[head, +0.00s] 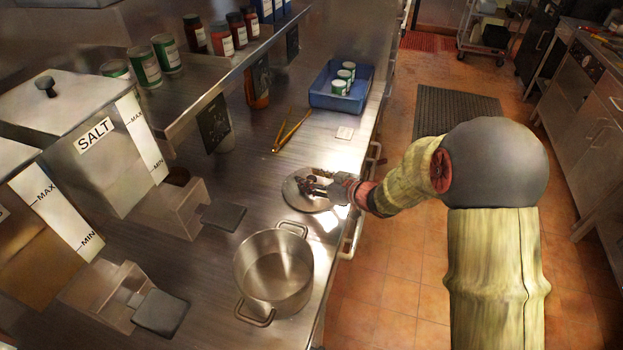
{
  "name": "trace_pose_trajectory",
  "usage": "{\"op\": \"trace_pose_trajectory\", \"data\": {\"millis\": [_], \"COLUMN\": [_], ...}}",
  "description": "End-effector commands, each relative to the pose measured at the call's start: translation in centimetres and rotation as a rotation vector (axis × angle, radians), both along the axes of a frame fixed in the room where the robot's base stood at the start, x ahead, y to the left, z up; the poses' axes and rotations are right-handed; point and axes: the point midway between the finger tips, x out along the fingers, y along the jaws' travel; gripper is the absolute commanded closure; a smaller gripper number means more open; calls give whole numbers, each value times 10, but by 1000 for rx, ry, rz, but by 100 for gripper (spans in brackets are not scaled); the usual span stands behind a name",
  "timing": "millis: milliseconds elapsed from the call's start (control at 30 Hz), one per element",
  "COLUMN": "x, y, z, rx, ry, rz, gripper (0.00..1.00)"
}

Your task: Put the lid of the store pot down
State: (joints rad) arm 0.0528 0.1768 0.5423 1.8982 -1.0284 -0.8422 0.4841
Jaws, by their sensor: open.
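The store pot (272,268) is a steel pot with two side handles. It stands uncovered near the front edge of the steel counter, and its inside looks empty. A round steel lid (301,203) lies on the counter just behind the pot, apart from it. My gripper (318,187) is over the lid, reaching in from the right. It is open. Its fingers hide the middle of the lid and any knob there, and I cannot tell whether they touch it.
A blue crate (322,97) with several small cans and yellow tongs (287,134) lie farther back. The salt bin (95,150) and a clear dispenser (110,290) stand at left. A shelf (205,85) holds jars and cans. Counter between tongs and lid is clear.

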Motion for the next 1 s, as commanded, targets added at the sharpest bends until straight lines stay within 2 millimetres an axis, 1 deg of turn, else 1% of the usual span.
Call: {"op": "trace_pose_trajectory", "data": {"millis": [33, 167, 400, 600, 800, 1000], "x": [0, -11, -46, -70, -82, -82], "y": [0, -11, -41, -62, -71, -75], "z": [4, 11, 31, 44, 49, 52], "rx": [-1, 0, 0, 0, 0, -12], "ry": [-2, -1, 0, -1, -1, -5], "rz": [1, -3, -4, -3, -1, -13], "gripper": [59, 59, 59, 59, 59, 59]}}
